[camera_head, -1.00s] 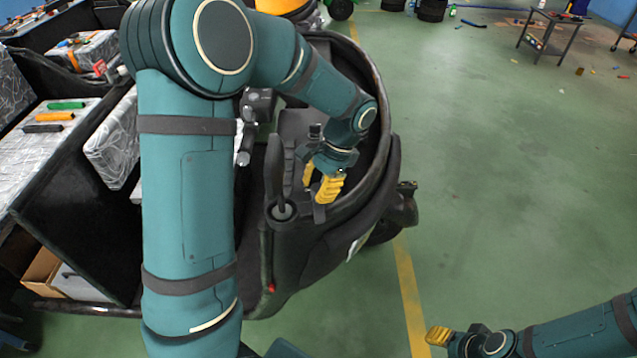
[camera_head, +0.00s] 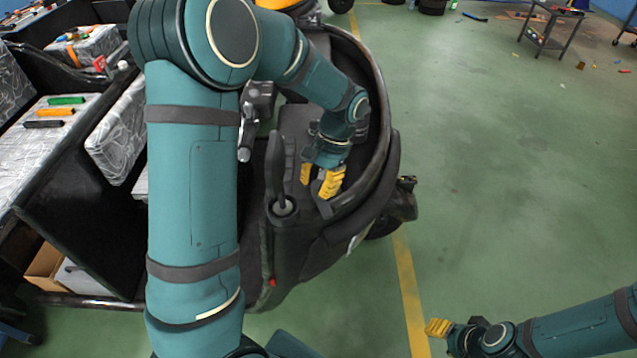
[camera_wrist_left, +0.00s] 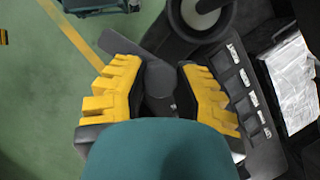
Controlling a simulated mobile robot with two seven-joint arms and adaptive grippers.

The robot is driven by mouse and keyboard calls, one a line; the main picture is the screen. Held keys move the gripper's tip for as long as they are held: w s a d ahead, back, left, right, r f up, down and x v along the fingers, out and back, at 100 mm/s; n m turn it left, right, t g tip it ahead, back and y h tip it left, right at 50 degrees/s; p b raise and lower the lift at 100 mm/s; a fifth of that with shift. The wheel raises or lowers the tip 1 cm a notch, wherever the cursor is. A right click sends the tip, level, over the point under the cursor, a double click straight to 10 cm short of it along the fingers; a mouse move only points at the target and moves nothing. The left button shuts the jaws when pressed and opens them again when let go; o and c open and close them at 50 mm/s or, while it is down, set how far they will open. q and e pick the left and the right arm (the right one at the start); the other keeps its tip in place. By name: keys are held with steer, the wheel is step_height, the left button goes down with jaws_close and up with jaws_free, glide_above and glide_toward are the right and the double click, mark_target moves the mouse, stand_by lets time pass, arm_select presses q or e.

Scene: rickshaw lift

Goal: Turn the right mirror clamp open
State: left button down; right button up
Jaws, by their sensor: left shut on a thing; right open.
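In the left wrist view, the yellow fingers of my left gripper (camera_wrist_left: 160,95) stand on either side of a dark grey round knob (camera_wrist_left: 160,77), which I take to be the mirror clamp. A flat dark arm (camera_wrist_left: 118,43) runs from the knob to the upper left. In the head view, my left gripper (camera_head: 321,180) points down at the right side of the dark vehicle cab (camera_head: 300,245); its fingers partly hide the clamp, and the dark arm (camera_head: 326,209) shows below them. My right gripper (camera_head: 437,328) is open and empty, low over the floor at the right.
A black upright lever (camera_head: 277,165) with a round base stands just left of my left gripper. The curved cab rim (camera_head: 381,105) rises close on the right. Wrapped boxes (camera_head: 120,135) lie at the left. The green floor (camera_head: 500,170) at the right is mostly clear.

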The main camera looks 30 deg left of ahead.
arm_select(q)
steer(key=c, duration=0.6)
jaws_free()
steer(key=shift+s+f, duration=0.1)
steer(key=shift+s, duration=0.05)
steer(key=shift+c, duration=0.2)
steer(key=v, duration=1.2)
